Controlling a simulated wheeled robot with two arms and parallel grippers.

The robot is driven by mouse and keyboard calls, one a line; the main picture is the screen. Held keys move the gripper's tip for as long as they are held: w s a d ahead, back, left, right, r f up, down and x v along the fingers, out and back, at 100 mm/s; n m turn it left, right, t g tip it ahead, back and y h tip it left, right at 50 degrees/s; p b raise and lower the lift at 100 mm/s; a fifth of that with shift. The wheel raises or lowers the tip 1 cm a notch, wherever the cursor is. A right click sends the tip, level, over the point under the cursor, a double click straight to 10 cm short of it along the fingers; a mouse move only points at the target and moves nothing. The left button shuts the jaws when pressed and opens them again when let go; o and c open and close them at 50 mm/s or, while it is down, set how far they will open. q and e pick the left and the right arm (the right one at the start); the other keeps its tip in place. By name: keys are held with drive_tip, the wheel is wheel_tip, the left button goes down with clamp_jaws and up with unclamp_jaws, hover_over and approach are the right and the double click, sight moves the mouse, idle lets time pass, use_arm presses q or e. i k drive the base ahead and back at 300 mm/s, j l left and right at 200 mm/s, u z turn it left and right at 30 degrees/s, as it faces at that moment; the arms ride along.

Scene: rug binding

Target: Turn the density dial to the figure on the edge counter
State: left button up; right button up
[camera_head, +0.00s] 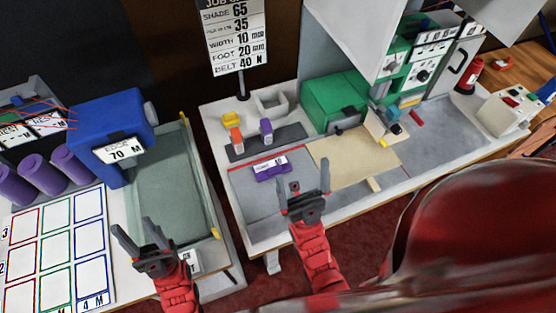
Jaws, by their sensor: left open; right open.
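The edge counter (115,140) is a blue box at the left with a white label that reads EDGE 70 M. A green panel (405,80) at the upper right carries a small round dark dial (422,76) below white label plates. The lettering is too small to tell whether this is the density dial, and its setting cannot be read. My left gripper (149,236) is open and empty in front of the glassy tray, below the edge counter. My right gripper (303,180) is open and empty over the front of the middle bench, far from the dial.
A job card (235,35) stands at the back. The middle bench holds a purple block (271,167), a tan board (350,155) and a green machine (335,102). Purple rolls (72,164) and a framed grid chart (55,250) are at the left. A red curved surface fills the lower right.

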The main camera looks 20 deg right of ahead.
sight(423, 75)
drive_tip(key=z, duration=1.65)
